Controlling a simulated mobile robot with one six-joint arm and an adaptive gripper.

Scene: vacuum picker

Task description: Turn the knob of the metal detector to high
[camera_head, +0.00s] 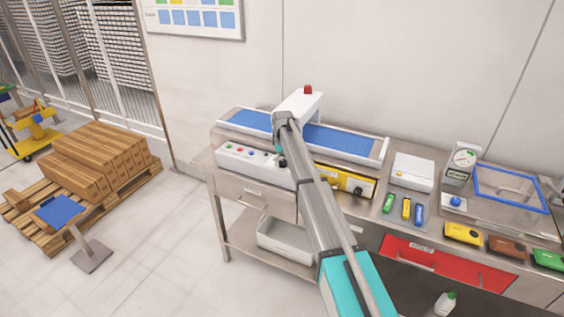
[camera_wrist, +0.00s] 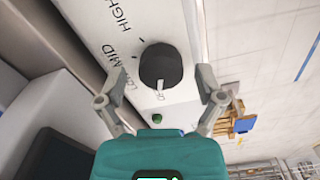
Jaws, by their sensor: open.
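The metal detector is a white housing (camera_head: 303,101) with a red lamp on top, over a blue conveyor belt. Its white front panel (camera_head: 240,160) carries several small coloured buttons. In the wrist view the round black knob (camera_wrist: 160,64) sits on the white panel, with HIGH, MID and LOW printed beside it. Its pale pointer mark faces down in the picture, away from the HIGH label (camera_wrist: 120,14). My gripper (camera_wrist: 162,75) is open, with one finger on each side of the knob and gaps visible.
A green button (camera_wrist: 157,118) is close below the knob in the wrist view. Right of my arm is a yellow box (camera_head: 343,180) with a black dial. A pallet of boxes (camera_head: 95,160) stands left.

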